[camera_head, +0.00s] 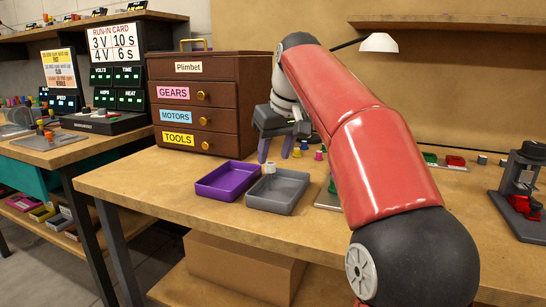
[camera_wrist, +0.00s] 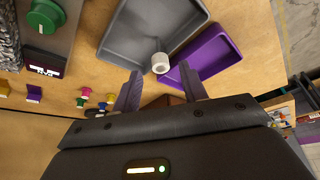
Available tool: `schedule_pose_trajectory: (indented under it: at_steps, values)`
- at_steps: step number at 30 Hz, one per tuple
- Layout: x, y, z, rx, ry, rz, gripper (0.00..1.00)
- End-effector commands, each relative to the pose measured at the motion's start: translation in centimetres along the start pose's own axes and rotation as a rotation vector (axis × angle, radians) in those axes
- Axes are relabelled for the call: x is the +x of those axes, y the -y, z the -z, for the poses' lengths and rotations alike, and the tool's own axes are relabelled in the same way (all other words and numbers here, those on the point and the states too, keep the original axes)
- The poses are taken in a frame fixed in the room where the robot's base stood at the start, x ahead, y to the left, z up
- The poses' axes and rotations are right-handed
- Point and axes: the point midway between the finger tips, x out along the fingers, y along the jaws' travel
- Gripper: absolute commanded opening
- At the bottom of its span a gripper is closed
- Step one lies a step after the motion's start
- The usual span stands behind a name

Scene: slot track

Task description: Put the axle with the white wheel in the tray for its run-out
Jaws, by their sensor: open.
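A white wheel (camera_head: 270,168) shows at the back, where the purple tray (camera_head: 204,194) and the grey tray (camera_head: 304,182) come close together. In the wrist view the white wheel (camera_wrist: 160,63) overlaps the near corners of both trays; I cannot tell whether it stands on the table or rests on a rim. Its axle is not clearly visible. Both trays look empty, and I see no label on either. My gripper (camera_head: 274,157) is open and points down just above the wheel. In the wrist view the wheel lies just beyond and between the open fingertips (camera_wrist: 160,84).
A brown drawer cabinet (camera_head: 192,105) stands close behind the trays. Several small coloured pieces (camera_head: 319,155) lie to the right of my gripper. A dark press-like stand (camera_head: 522,185) is at the far right. The table's front left is clear.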

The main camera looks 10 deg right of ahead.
Motion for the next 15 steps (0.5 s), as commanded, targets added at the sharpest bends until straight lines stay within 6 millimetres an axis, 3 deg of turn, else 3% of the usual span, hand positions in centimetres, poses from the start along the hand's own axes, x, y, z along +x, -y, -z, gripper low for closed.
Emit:
schedule_pose_trajectory:
  at_steps: [1,6,15]
  values:
    - [-1.6,0.0,0.2,0.0,-0.003,-0.001,0.43]
    - [-5.3,0.0,0.2,-0.001,-0.003,0.0,0.43]
    - [-8.9,0.0,0.1,-0.001,0.0,0.0,0.43]
